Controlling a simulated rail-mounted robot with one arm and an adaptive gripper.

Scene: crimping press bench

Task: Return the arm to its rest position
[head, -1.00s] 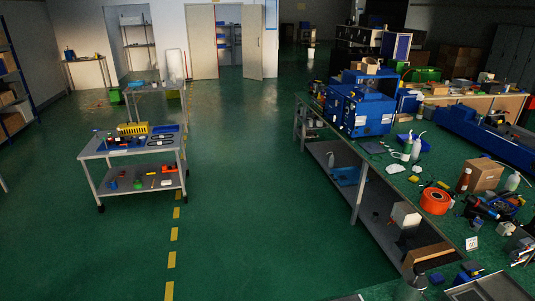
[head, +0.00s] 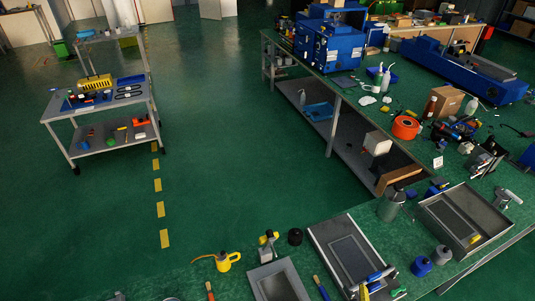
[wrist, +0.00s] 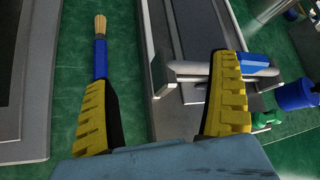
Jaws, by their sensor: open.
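My gripper (wrist: 163,85) shows in the wrist view with two yellow ribbed finger pads set wide apart. It is open, with nothing held between the pads. It is over the green bench top, and a grey metal tray (wrist: 157,118) lies below the gap. A brush with a blue handle (wrist: 100,58) lies beyond the left finger. A silver tool with a blue end (wrist: 185,72) lies partly behind the right finger. I cannot make out my gripper or arm in the head view.
An orange reel (head: 406,128) and blue press (head: 330,45) are farther back. A trolley (head: 60,112) stands left; the floor between is clear.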

